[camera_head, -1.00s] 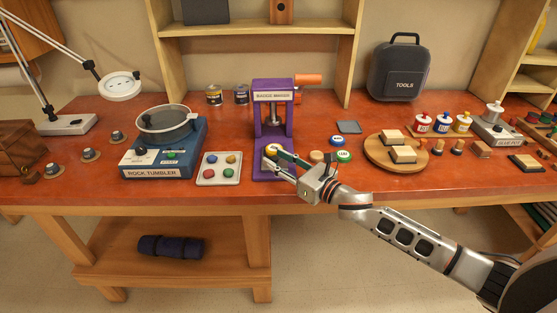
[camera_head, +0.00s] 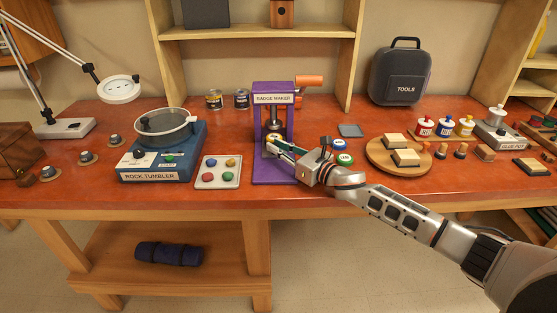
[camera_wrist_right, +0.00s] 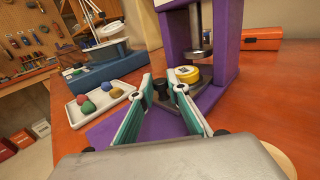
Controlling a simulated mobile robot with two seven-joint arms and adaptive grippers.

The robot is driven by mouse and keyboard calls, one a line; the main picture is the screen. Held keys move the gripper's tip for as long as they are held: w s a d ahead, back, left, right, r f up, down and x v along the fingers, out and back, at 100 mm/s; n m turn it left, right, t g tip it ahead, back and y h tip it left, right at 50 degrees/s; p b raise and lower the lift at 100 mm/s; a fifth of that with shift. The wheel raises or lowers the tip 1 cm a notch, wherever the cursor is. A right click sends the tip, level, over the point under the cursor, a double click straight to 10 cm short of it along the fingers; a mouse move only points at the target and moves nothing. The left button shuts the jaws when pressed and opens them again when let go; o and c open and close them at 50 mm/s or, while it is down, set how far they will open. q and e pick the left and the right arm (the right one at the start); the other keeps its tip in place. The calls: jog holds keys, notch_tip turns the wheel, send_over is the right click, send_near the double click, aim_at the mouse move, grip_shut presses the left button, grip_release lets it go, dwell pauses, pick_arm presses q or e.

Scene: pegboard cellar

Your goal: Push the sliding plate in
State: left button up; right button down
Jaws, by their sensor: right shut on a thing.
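The purple badge maker (camera_head: 260,110) stands on the bench, with its upright press frame at the back of a purple base. A dark knob (camera_wrist_right: 160,87) stands in front of the badge. My right gripper (camera_head: 271,148) reaches in from the right, low over the base. Its green-padded fingers (camera_wrist_right: 163,92) are shut on the knob. Most of the plate is hidden by the fingers and the badge.
A tray of coloured stones (camera_head: 219,180) and the rock tumbler (camera_head: 160,165) stand left of the badge maker. Badges (camera_head: 343,158) lie just right of my gripper, near a round wooden board (camera_head: 400,172).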

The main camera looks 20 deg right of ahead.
jog(key=shift+w+d, duration=0.15)
jog(key=shift+w, duration=0.35)
jog(key=c, duration=1.9)
grip_release()
jog(key=shift+s, duration=0.1)
jog(key=shift+s+d+f, duration=0.1)
jog(key=shift+s+d, duration=0.15)
jog(key=shift+s, duration=0.05)
jog(key=v, duration=1.1)
jog(key=shift+c, duration=0.3)
